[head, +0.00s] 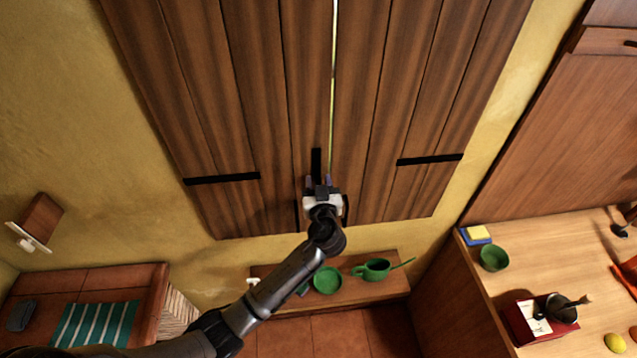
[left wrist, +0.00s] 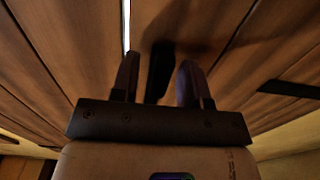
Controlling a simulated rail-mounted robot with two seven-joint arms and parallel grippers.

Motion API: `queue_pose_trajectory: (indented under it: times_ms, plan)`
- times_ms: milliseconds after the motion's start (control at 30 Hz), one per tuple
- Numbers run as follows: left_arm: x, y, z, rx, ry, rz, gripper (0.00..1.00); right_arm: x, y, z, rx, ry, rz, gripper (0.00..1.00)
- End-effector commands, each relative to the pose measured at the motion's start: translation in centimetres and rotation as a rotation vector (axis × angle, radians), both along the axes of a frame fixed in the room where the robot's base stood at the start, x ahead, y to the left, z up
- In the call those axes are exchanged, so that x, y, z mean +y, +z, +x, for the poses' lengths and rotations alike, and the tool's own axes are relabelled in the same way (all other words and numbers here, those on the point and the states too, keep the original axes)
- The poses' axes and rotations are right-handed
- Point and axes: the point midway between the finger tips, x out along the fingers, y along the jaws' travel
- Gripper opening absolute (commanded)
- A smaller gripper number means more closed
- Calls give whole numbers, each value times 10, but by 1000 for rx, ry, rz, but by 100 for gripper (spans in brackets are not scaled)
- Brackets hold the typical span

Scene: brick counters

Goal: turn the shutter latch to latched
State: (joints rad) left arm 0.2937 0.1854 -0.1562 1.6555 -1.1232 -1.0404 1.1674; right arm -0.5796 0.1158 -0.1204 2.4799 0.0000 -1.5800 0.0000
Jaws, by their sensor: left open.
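The shutter latch (head: 316,162) is a dark bar standing upright on the left wooden shutter (head: 258,90), just left of the bright gap between the shutters. It also shows in the left wrist view (left wrist: 159,72), between the two fingers. My left gripper (head: 318,183) is open at the lower part of the latch, with a finger on either side. I cannot tell whether the fingers touch it. The right shutter (head: 400,90) is beside the gap. My right gripper is not in view.
Below the shutters a wooden shelf (head: 390,290) holds a green bowl (head: 327,280) and a green pot (head: 375,269). At the right, a wooden counter (head: 490,290) carries another green bowl (head: 494,257) and a red box (head: 535,320). Black hinge straps (head: 222,178) cross the shutters.

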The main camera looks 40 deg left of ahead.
Motion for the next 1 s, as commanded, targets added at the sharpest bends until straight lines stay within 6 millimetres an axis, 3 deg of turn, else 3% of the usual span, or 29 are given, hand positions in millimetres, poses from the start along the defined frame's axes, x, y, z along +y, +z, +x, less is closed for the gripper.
queue_pose_trajectory:
  times_ms: [67, 433, 1000]
  plan:
    - [0, 0, 0, 0, 0, 0, 37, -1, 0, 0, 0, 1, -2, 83]
    - [0, 0, 0, 0, 0, 0, 1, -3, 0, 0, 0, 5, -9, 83]
    - [4, -2, 5, 32, -1, 29, 0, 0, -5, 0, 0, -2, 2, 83]
